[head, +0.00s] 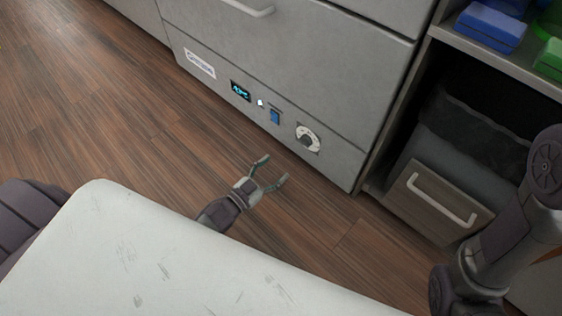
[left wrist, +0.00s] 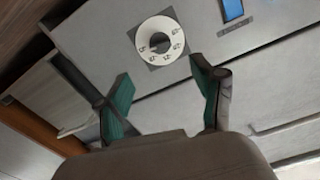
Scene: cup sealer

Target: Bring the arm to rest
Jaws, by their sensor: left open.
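My left gripper (head: 270,172) is open and empty above the wooden floor, in front of the grey machine's lower panel. In the left wrist view its two green-padded fingers (left wrist: 163,98) stand apart with nothing between them. The grey machine (head: 290,55) carries a white dial (head: 308,138), a blue switch (head: 276,117) and a small display (head: 241,91). The dial also shows in the left wrist view (left wrist: 160,42), beyond the fingertips and apart from them. My right arm shows at the right edge of the head view, but its gripper is out of the picture.
A wooden-fronted drawer (head: 438,203) with a pale handle stands open at the right. Blue boxes (head: 490,28) and a green box (head: 551,58) lie on the shelf above it. The wooden floor (head: 90,110) is clear at the left.

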